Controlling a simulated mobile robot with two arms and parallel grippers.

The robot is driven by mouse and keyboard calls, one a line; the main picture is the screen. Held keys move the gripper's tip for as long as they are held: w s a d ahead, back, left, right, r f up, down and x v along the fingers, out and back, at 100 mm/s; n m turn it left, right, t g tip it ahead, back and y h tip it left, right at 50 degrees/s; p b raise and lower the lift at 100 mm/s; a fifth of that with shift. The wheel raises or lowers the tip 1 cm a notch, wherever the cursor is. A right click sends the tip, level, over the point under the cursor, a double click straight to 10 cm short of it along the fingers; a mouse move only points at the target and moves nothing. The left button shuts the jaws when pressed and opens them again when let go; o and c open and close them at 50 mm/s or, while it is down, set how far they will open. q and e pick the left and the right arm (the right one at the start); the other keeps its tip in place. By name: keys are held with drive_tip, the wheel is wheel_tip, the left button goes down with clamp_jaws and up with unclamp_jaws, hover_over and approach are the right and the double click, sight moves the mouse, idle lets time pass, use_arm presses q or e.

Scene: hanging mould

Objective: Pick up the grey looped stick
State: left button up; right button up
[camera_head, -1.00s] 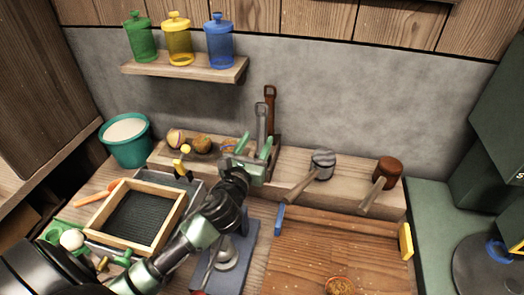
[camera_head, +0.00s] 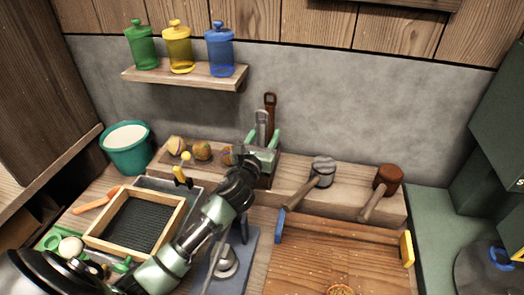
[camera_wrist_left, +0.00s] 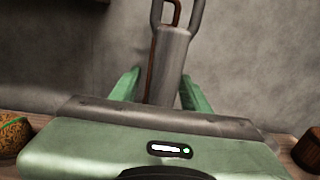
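The grey looped stick (camera_head: 262,123) stands upright in a wooden holder on the back ledge. Its loop is at the top, and it also shows in the left wrist view (camera_wrist_left: 170,62). A brown looped stick (camera_head: 270,103) stands just behind it. My left gripper (camera_head: 262,139) is at the holder with its green fingers apart, one on each side of the grey stick. In the left wrist view the fingers (camera_wrist_left: 160,82) look open, with a gap at the left finger; I cannot tell if the right finger touches. The stick's lower part is hidden by the gripper. My right gripper is not in view.
Several round objects (camera_head: 202,151) sit left of the holder on the ledge. A grey-headed mallet (camera_head: 323,167) and a brown mallet (camera_head: 388,178) rest to its right. A wooden-framed sieve (camera_head: 101,212) and a teal bucket (camera_head: 128,158) are at left. A jar shelf (camera_head: 183,77) hangs above.

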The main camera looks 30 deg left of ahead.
use_arm(q)
clamp_jaws()
drive_tip(key=shift+r, duration=0.1)
